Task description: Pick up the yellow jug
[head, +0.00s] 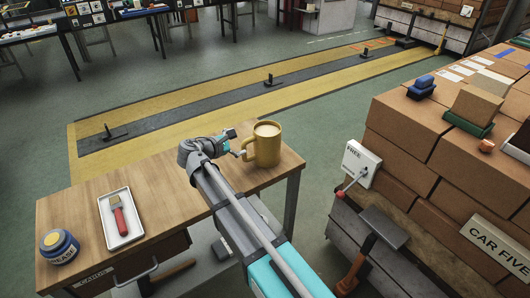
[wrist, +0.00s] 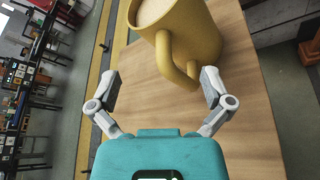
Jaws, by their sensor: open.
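The yellow jug (head: 266,145) stands upright near the right end of the wooden table (head: 160,185). Its handle is on its left side, facing my gripper, and its top shows a pale, creamy surface. In the wrist view the jug (wrist: 188,35) is at the top, with its handle (wrist: 172,62) pointing down between my fingers. My gripper (wrist: 160,82) is open, one finger on each side of the handle's line. The right fingertip appears close to the handle; I cannot tell whether it touches. In the head view my gripper (head: 238,148) is just left of the jug.
A white tray (head: 105,235) with a red-handled brush (head: 119,220) and a blue jar (head: 58,247) lie at the table's left. The table's middle is clear.

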